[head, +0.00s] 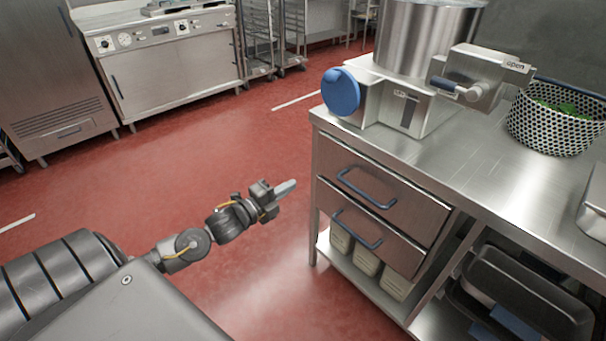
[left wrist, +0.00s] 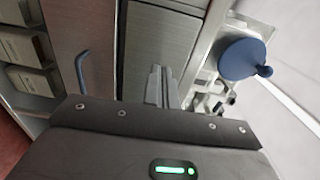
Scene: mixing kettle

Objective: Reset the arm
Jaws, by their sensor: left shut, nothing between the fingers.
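My left arm reaches in from the left in the head view. My left gripper (head: 285,188) is shut and empty, out over the red floor, a little left of the steel counter's drawers. In the left wrist view its closed fingers (left wrist: 159,86) point toward the drawer fronts, apart from them as far as the head view shows. The steel mixing kettle (head: 415,40) stands on the counter, with a blue round knob (head: 341,92) on its left side and a box with a blue handle marked "open" on its right. My right gripper is not in view.
The counter (head: 470,165) has two drawers with blue handles (head: 365,188); both look closed. A dotted basket (head: 555,118) with green contents stands at the right. Pale containers (head: 367,258) and dark trays (head: 525,295) sit on the lower shelf. Open red floor (head: 180,150) lies left.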

